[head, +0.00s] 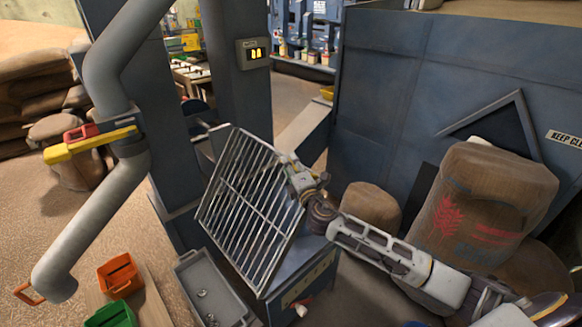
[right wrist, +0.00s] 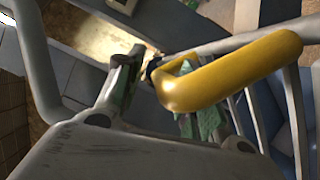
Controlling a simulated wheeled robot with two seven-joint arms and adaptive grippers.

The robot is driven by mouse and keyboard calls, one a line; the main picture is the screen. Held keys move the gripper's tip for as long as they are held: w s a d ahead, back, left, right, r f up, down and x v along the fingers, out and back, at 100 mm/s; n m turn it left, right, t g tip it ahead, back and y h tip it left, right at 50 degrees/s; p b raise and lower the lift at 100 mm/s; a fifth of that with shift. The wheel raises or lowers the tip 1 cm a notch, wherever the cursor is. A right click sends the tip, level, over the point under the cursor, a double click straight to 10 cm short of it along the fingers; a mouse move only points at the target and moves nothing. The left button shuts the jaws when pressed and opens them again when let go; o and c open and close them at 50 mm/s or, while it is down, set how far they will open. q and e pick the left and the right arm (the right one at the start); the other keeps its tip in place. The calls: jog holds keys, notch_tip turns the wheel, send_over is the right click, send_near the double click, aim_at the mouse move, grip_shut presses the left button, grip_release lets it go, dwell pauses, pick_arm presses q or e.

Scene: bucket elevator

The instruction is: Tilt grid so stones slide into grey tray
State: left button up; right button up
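The grid (head: 250,205), a metal rack of parallel bars, is steeply tilted above a blue box-like stand. The grey tray (head: 188,266) is on the floor at its lower left, with a few small stones (head: 203,293) inside. My right gripper (head: 303,180) is at the grid's right edge. In the right wrist view, the gripper's fingers (right wrist: 162,98) are spread, with green pads showing. A yellow handle (right wrist: 235,75) lies at and in front of the right finger. A gap shows between the handle and the left finger. My left gripper is out of view.
A grey pipe with a yellow lever (head: 90,146) stands at the left. An orange bin (head: 120,275) and a green bin (head: 110,315) are at lower left. Sacks (head: 483,205) crowd the right side near my arm. A blue column (head: 240,95) rises behind the grid.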

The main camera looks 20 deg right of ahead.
jog(key=s+f, duration=0.1)
jog(key=s, duration=1.1)
dwell(1.0)
jog(key=shift+d, duration=0.1)
dwell(1.4)
